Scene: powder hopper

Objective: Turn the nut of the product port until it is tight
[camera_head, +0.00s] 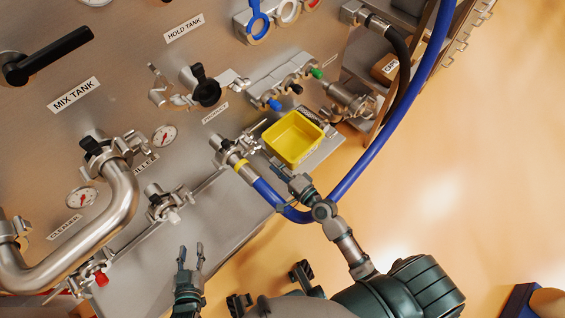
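The product port (222,148) is a steel fitting below the PRODUCT label (215,113) on the steel panel. A blue hose (268,193) with a yellow band joins its lower end. A clamp with a thin nut and bolt part (250,137) sits at its right side; the nut is too small to make out clearly. My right gripper (277,166) is just right of the hose end, below the clamp and beside the yellow bin; its fingertips are too small to judge. My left gripper (190,254) is open and empty, its fingers apart, below and left of the port.
The yellow bin (293,140) stands right of the port. The blue hose loops under my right arm and rises to the upper right. A bent steel pipe (122,205), gauges (164,135) and valves lie to the left. Open floor (450,180) is at right.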

